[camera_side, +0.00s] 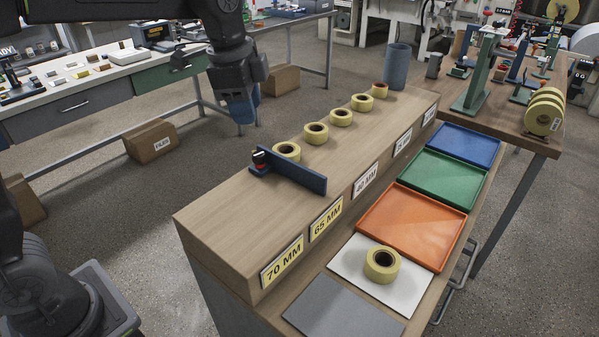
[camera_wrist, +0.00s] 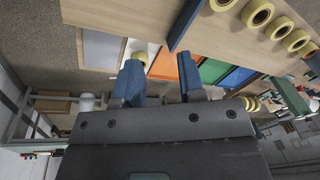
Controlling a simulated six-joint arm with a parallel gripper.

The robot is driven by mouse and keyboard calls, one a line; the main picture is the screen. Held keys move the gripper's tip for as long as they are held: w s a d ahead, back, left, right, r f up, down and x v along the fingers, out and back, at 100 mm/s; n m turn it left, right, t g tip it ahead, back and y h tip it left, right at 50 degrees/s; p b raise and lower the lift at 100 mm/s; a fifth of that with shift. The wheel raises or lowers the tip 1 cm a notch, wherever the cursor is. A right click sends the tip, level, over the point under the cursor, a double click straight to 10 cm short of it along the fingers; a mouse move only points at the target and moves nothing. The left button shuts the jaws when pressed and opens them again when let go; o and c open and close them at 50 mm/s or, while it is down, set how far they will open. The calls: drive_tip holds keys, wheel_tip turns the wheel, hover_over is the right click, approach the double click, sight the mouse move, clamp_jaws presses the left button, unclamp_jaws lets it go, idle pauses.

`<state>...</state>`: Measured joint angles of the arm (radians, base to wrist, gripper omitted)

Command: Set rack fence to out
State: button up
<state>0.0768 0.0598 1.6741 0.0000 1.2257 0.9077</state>
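The rack fence (camera_side: 300,178) is a blue bar standing across the top of the wooden rack (camera_side: 222,213), between the 65 MM and 40 MM labels. A small black and red knob (camera_side: 259,157) sits at its left end. In the wrist view the fence (camera_wrist: 184,27) shows at the top, beyond the fingers. My gripper (camera_side: 243,112) hangs to the left of the rack, apart from the fence. In the wrist view its two blue fingers (camera_wrist: 161,78) are spread with nothing held between them.
Several yellow tape rolls (camera_side: 316,133) stand in a row on the rack behind the fence. Another roll (camera_side: 382,264) lies on a white sheet (camera_side: 346,262). Orange (camera_side: 405,228), green (camera_side: 447,180) and blue (camera_side: 462,144) trays line the right. The rack's front top is clear.

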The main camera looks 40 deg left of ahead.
sight(300, 165)
drive_tip(key=w+d+f+m+g, duration=0.25)
drive_tip(key=w+f+m, duration=0.4)
drive_tip(key=w, duration=0.45)
drive_tip(key=shift+t, duration=0.25)
drive_tip(key=f, duration=1.3)
drive_tip(key=shift+s+d, duration=0.25)
drive_tip(key=shift+d, duration=0.05)
clamp_jaws()
